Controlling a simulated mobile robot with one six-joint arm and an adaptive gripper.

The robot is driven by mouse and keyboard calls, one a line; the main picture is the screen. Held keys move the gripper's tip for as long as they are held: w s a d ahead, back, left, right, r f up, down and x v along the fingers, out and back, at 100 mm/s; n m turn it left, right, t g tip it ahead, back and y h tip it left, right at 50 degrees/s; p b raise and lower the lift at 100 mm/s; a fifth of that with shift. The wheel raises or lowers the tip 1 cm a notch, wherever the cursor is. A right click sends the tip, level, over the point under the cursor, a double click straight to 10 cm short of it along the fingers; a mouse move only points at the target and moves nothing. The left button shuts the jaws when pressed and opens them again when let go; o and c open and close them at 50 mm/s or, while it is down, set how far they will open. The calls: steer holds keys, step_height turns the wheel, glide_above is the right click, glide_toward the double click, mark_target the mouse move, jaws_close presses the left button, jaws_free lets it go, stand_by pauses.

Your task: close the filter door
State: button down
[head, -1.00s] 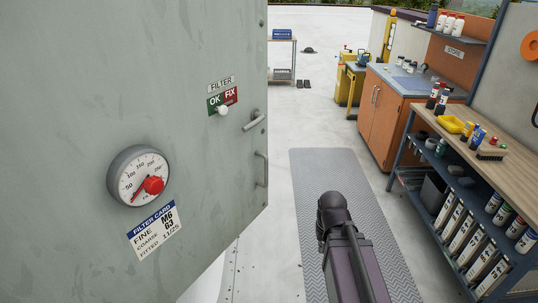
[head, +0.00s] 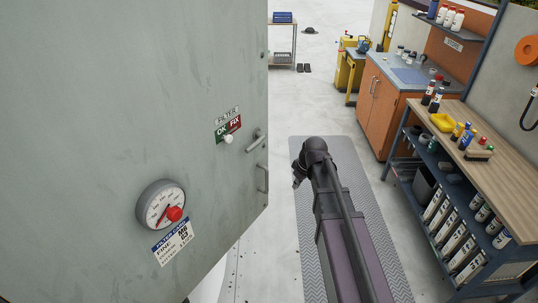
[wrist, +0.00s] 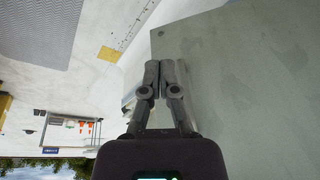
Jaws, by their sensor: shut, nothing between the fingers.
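The filter door (head: 90,110) is a large grey-green panel filling the left of the head view and standing open. It carries a round gauge (head: 160,207), a filter card (head: 173,242), an OK/FIX switch (head: 228,137), a lever latch (head: 257,139) and a pull handle (head: 263,180) near its right edge. In the wrist view, my gripper (wrist: 159,66) is shut and empty. Its fingertips overlap the left edge of a plain pale grey panel (wrist: 240,75), probably the door. I cannot tell whether they touch it. In the head view my arm reaches forward right of the door, its gripper mostly hidden.
A ribbed grey mat (head: 360,180) lies on the pale floor beside the door. A workbench (head: 500,145) with bottles and a yellow tray stands at the right, an orange cabinet (head: 385,108) behind it. The floor beyond the mat is mostly clear.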

steer(key=w+a+r+n+y+p, duration=0.1)
steer(key=w+a+r+n+p, duration=0.2)
steer(key=w+r+p, duration=0.3)
step_height(320, 180, up, 2)
steer(key=shift+w+a+r+t, duration=0.15)
steer(key=shift+w+t, duration=0.15)
steer(key=shift+w, duration=0.05)
steer(key=shift+f, duration=0.2)
steer(key=w+a+f+b, duration=0.4)
steer(key=a+f+b, duration=0.2)
steer(key=f+b, duration=0.3)
steer(key=shift+w+a, duration=0.15)
steer(key=shift+w, duration=0.05)
stand_by(0.6)
steer(key=shift+w, duration=0.1)
stand_by(0.3)
